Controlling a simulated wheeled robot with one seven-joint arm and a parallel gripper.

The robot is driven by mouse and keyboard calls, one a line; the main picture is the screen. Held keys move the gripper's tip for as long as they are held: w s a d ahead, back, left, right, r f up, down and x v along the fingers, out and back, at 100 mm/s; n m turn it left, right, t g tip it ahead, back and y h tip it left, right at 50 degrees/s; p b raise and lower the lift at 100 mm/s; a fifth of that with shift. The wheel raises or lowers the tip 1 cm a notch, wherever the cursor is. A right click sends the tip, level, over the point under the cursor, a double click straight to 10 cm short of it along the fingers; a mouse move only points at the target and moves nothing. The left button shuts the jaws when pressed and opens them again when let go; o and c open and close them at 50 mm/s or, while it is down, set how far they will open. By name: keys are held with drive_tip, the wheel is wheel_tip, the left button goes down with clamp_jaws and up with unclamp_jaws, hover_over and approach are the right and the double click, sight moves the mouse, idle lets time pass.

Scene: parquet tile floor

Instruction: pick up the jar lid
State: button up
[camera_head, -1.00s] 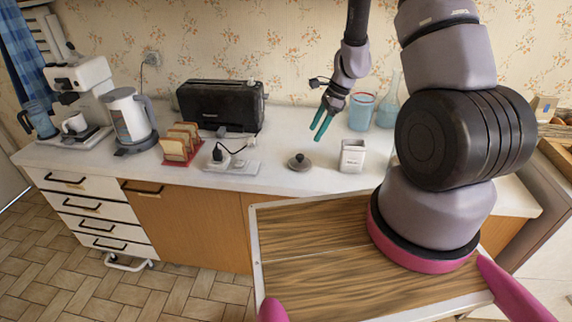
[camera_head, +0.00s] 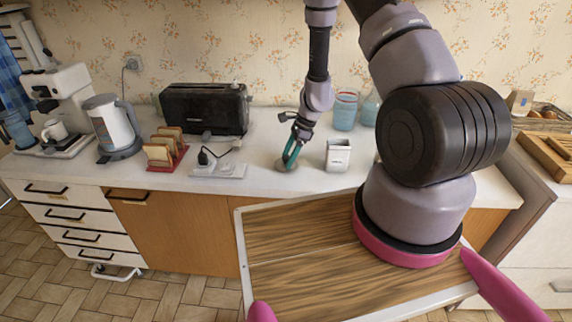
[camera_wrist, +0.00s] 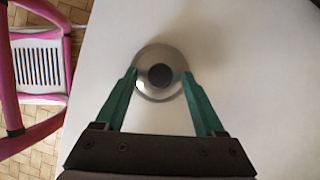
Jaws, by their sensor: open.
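The jar lid (camera_wrist: 160,52) is a round grey disc with a dark knob at its centre, lying on the white counter. In the wrist view it sits between the tips of my gripper (camera_wrist: 160,77), whose two green fingers are apart, one on each side. The knob is just beyond the line of the fingertips. I cannot tell whether the fingers touch the rim. In the head view my gripper (camera_head: 290,157) points down at the lid (camera_head: 285,165), which is mostly hidden behind the fingers.
A white container (camera_head: 338,156) stands close to the right of my gripper. A power strip (camera_head: 219,169) with a plug, a toast rack (camera_head: 166,150) and a black toaster (camera_head: 205,109) are to the left. A blue glass (camera_head: 345,110) stands behind. Bare counter surrounds the lid.

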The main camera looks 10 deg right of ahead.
clamp_jaws()
